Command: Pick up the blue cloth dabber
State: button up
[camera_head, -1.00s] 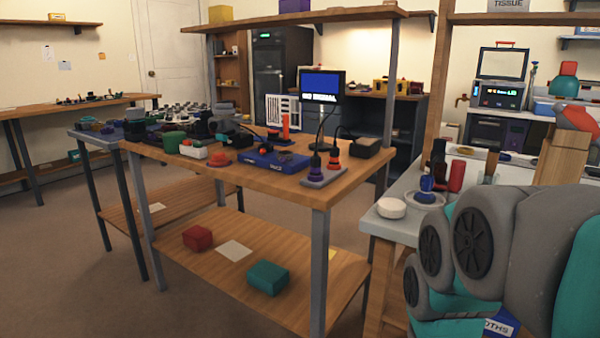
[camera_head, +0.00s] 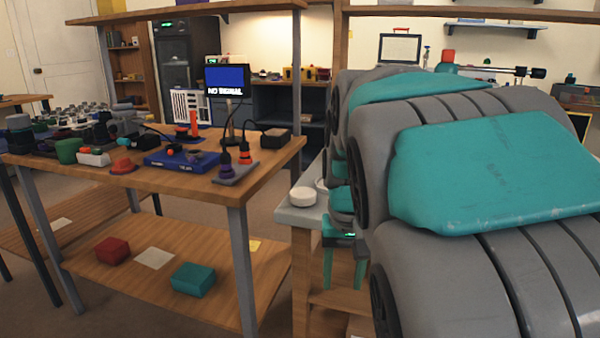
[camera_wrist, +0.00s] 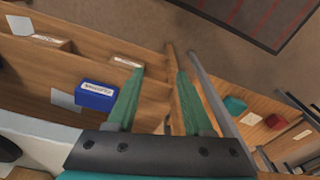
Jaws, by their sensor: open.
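The blue cloth dabber is not in view in either current picture; my arm covers most of the right-hand counter (camera_head: 298,215) in the head view. My gripper (camera_head: 344,270) hangs in front of that counter, with its teal fingers pointing down below the counter top. In the wrist view my gripper (camera_wrist: 160,80) is open, its green fingers apart with nothing between them. A blue box with a white label (camera_wrist: 97,95) lies on a wooden shelf left of the fingers there.
A white round object (camera_head: 303,196) sits at the counter's near left corner. The wooden workbench (camera_head: 205,190) at left holds a blue tray (camera_head: 180,160) and several small parts. Its lower shelf carries a red box (camera_head: 112,250) and a teal box (camera_head: 193,279).

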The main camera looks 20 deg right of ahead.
jog(key=shift+m+t+h, duration=0.4)
jog(key=shift+t, duration=0.4)
jog(key=w+d+r, duration=0.1)
jog(key=w+r, duration=0.2)
jog(key=w, duration=0.1)
jog(key=w+d+r, duration=0.2)
jog(key=w+r, duration=0.1)
jog(key=w, duration=0.2)
jog(key=w+d+r+p, duration=0.1)
jog(key=w+d+r, duration=0.1)
jog(key=w+r, duration=0.1)
jog(key=shift+w+d+r, duration=0.1)
jog(key=shift+w+r, duration=0.2)
jog(key=shift+w, duration=0.35)
jog(key=w+d+r+n+t+p, duration=0.1)
jog(key=w+d+r, duration=0.15)
jog(key=w, duration=0.35)
jog(key=w+d+r+t, duration=0.1)
jog(key=w+r, duration=0.2)
jog(key=w, duration=0.2)
jog(key=shift+w+p+x, duration=0.15)
jog(key=shift+p+x, duration=0.05)
jog(key=shift+x, duration=1.7)
jog(key=shift+w+p+x, duration=0.15)
jog(key=shift+p+x, duration=0.05)
jog(key=shift+x, duration=1.7)
jog(key=shift+r, duration=0.15)
jog(key=shift+c, duration=0.3)
grip_shut()
